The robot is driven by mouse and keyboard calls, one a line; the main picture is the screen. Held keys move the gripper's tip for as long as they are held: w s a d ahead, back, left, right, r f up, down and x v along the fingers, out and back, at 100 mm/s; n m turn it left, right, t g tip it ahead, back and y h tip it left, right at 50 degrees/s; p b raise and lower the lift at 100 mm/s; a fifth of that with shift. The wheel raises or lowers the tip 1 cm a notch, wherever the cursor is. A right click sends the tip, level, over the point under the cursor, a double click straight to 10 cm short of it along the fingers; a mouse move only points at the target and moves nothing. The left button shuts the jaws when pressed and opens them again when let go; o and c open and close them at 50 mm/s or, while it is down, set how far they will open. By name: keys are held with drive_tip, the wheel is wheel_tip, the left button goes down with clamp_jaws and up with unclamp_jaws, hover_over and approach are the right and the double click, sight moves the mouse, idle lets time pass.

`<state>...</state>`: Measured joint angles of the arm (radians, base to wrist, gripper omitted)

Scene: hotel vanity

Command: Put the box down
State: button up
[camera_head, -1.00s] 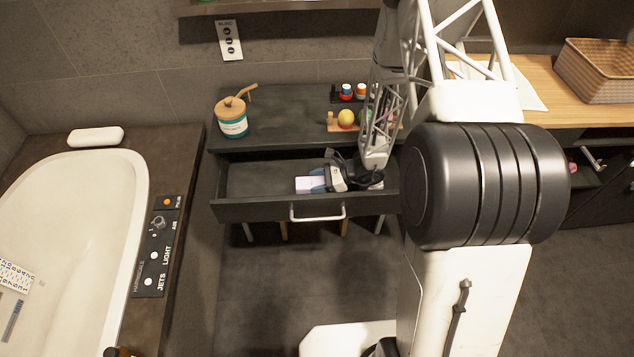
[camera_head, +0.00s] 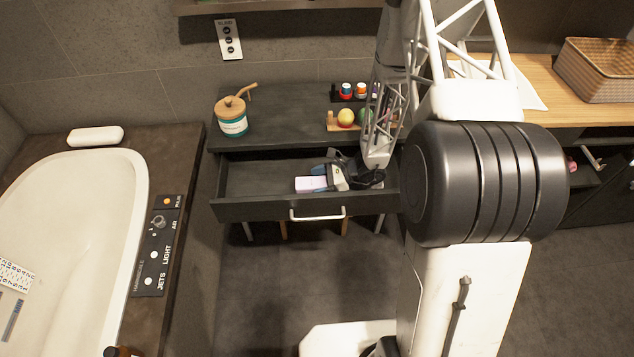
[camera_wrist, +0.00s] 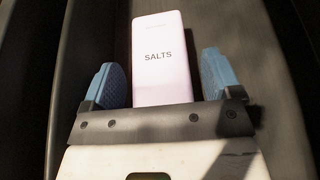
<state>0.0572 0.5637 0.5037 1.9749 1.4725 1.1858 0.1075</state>
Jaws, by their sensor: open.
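A pale pink box (camera_wrist: 161,62) marked "SALTS" lies in the open dark drawer (camera_head: 265,207). The box also shows in the head view (camera_head: 311,184), towards the middle of the drawer. My gripper (camera_wrist: 165,85) is open, with its two blue-padded fingers on either side of the box's near part. A gap shows between each finger and the box. In the head view my gripper (camera_head: 322,182) reaches into the drawer from the right. The near end of the box is hidden behind the gripper's body in the wrist view.
The drawer has a white handle (camera_head: 318,214) and free floor on its left. On the dark vanity top stand a lidded jar (camera_head: 232,122), a wooden tray (camera_head: 333,127) with a yellow ball, and small bottles (camera_head: 346,91). A bathtub (camera_head: 75,240) is at left.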

drive_tip(key=shift+w+v, duration=0.2)
drive_tip(key=shift+v, duration=3.4)
drive_tip(key=s+r+n+g+h, duration=0.1)
drive_tip(key=s+r+n+h, duration=0.3)
drive_tip(key=r, duration=1)
drive_tip(key=s+r+n+g+h, duration=0.2)
drive_tip(key=s+r+n, duration=0.45)
drive_tip(key=r, duration=0.75)
drive_tip(key=s+d+r+n+t+h, duration=0.2)
drive_tip(key=s+d+r+n+h, duration=0.1)
drive_tip(key=s+r, duration=0.6)
drive_tip(key=s+d+r+n+t+h, duration=0.3)
drive_tip(key=s+r, duration=0.6)
drive_tip(key=s, duration=0.3)
drive_tip(key=shift+s+d+r+n+t+h, duration=0.25)
drive_tip(key=shift+d+n+t+h, duration=0.1)
drive_tip(key=shift+n+h, duration=0.4)
drive_tip(key=shift+o, duration=0.4)
drive_tip(key=shift+w, duration=0.15)
